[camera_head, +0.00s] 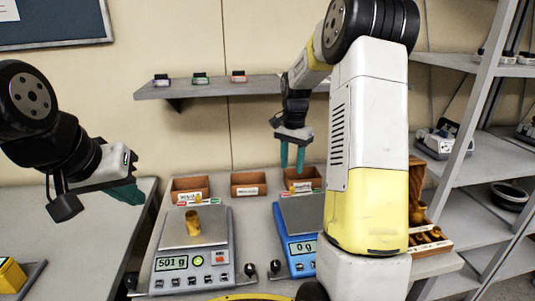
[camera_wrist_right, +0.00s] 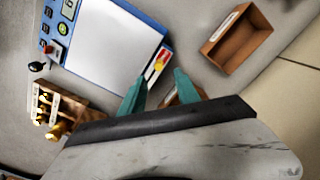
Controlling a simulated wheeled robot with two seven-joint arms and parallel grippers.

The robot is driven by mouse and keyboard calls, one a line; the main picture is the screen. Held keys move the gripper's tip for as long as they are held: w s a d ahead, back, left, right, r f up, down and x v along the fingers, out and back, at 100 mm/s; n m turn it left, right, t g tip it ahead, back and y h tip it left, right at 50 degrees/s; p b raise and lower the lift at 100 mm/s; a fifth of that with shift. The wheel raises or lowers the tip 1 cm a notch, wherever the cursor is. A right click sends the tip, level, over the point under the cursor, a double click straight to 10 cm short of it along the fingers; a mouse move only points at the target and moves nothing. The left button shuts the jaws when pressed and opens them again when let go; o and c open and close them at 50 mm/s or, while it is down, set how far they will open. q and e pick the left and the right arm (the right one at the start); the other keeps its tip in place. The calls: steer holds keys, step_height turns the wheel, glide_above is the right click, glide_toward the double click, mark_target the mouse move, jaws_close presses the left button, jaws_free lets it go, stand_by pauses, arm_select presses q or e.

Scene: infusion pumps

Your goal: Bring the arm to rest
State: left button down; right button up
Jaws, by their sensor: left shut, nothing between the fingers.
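My right gripper (camera_head: 292,160) hangs in the air above the back of the table, near the right small box. Its two teal fingers point down and are apart, with nothing held between them. They also show apart in the right wrist view (camera_wrist_right: 160,88). My left gripper (camera_head: 130,193) is at the left, over the gap between the side table and the weighing table. Its teal fingers are together and empty. My right arm's upper links stand tall in front of the table and hide part of the blue scale (camera_head: 298,249).
A grey scale (camera_head: 182,263) bears a brass weight (camera_head: 193,224) and reads 501 g. The blue scale reads 0 g, its plate bare. Open boxes (camera_head: 248,190) line the table's back. A wooden weight rack (camera_wrist_right: 73,103) stands right. A wall shelf (camera_head: 210,89) and metal shelving (camera_head: 470,160) stand behind.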

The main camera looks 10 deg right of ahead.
steer(key=s+a+r+n+t, duration=0.3)
steer(key=s+a+r+n, duration=0.2)
steer(key=s+r, duration=0.65)
steer(key=s+a+r+n+t+y, duration=0.1)
steer(key=s+a+n, duration=0.4)
steer(key=s, duration=1)
steer(key=shift+r+t+y, duration=0.15)
steer(key=shift+t+y, duration=0.45)
steer(key=shift+t, duration=0.5)
